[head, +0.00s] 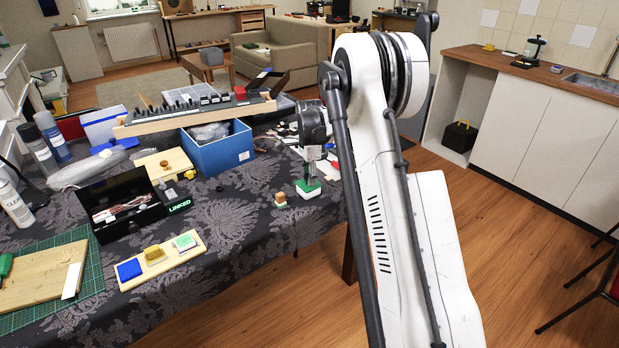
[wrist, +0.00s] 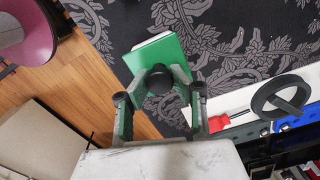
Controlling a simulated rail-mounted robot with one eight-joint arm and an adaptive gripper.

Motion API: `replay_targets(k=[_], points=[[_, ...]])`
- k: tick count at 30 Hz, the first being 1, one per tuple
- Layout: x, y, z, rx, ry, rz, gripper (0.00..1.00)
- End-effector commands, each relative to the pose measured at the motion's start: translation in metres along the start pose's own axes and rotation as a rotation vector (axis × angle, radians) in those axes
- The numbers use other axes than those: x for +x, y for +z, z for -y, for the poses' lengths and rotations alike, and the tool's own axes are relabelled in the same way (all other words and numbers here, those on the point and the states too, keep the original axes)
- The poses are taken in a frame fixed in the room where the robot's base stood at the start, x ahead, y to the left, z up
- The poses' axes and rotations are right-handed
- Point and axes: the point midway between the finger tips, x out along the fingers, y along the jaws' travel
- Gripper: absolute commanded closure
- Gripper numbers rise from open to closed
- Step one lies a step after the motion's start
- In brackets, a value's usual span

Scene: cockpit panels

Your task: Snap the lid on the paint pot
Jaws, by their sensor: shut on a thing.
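My gripper (head: 309,170) hangs over the right part of the cloth-covered table in the head view. It is shut on the dark knob of a square green lid-like piece (head: 308,186) with a white lower part. The wrist view shows the round black knob (wrist: 159,79) between my fingers and the green top (wrist: 155,54) beyond them. I cannot tell whether its underside touches the cloth. A wooden strip (head: 142,277) at the table front holds blue (head: 129,269), yellow (head: 154,254) and green (head: 185,242) square pieces. The green one has a pale rim and may be the paint pot.
A small brown-topped block (head: 280,199) stands just left of my gripper. A black box (head: 125,204) and a blue bin (head: 217,150) stand further left. A green cutting mat (head: 85,300) with a board lies at the front left. Cloth between block and strip is clear.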

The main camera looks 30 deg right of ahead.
Motion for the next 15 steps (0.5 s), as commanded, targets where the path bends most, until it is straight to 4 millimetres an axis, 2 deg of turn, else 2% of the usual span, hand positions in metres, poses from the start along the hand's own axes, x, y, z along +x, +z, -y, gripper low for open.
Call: replay_targets(k=[15], points=[[0.0032,0.0,0.0,0.0,0.0,0.0,1.0]])
